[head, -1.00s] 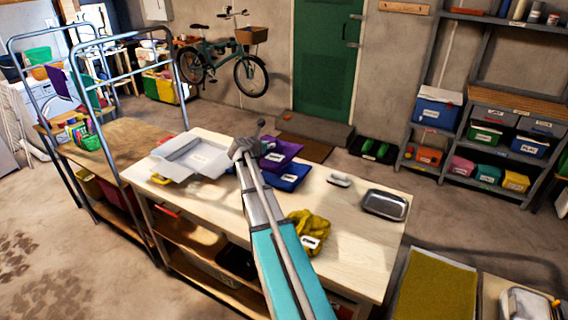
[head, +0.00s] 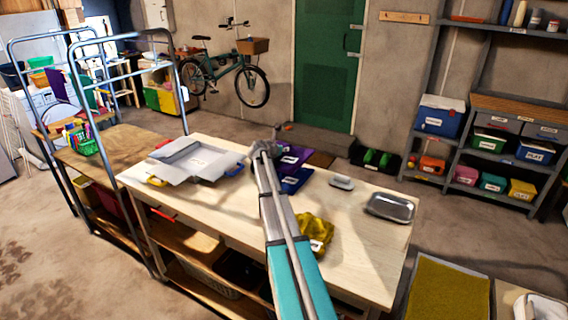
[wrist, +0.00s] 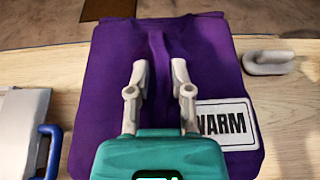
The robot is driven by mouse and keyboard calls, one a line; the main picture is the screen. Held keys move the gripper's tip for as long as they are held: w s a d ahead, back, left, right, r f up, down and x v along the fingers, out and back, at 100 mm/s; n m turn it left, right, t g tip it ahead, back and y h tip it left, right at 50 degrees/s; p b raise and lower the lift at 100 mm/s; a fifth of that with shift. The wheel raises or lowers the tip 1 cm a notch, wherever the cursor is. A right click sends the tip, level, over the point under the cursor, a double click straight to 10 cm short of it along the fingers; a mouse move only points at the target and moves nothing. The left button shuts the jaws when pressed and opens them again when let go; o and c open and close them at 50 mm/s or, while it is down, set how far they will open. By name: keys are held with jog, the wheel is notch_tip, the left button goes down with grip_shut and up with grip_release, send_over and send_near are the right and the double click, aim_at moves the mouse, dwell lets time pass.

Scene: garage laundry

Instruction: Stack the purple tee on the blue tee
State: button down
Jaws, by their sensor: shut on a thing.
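The purple tee (head: 300,154) is at the far side of the wooden table, just behind the blue tee (head: 298,180), both partly hidden by my arm in the head view. My gripper (head: 264,146) is at the purple tee. In the wrist view the purple tee (wrist: 105,85) spreads wide below my gripper (wrist: 158,68), whose fingers are shut on a raised fold of its cloth. A white WARM label shows at its lower right. The blue tee is not visible in the wrist view. I cannot tell how far the purple tee is off the table.
A white-grey tray (head: 215,165) with coloured handles lies left on the table (head: 350,235). A crumpled yellow cloth (head: 316,230) is at the front.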

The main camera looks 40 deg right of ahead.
aim_at(285, 156)
jog(key=shift+w+d+f, duration=0.15)
jog(key=shift+d+f, duration=0.1)
jog(key=shift+f, duration=0.15)
jog(key=shift+w+d+f+b, duration=0.1)
jog(key=shift+d+f+b, duration=0.1)
jog(key=shift+f+b, duration=0.3)
jog(key=shift+w+d+f+b, duration=0.1)
jog(key=shift+d+f+b, duration=0.1)
jog(key=shift+f+b, duration=1.3)
jog(key=shift+b, duration=0.2)
jog(key=shift+f+b, duration=0.6)
jog(key=shift+f, duration=0.05)
jog(key=c, duration=0.5)
grip_release()
jog(key=shift+c, duration=0.2)
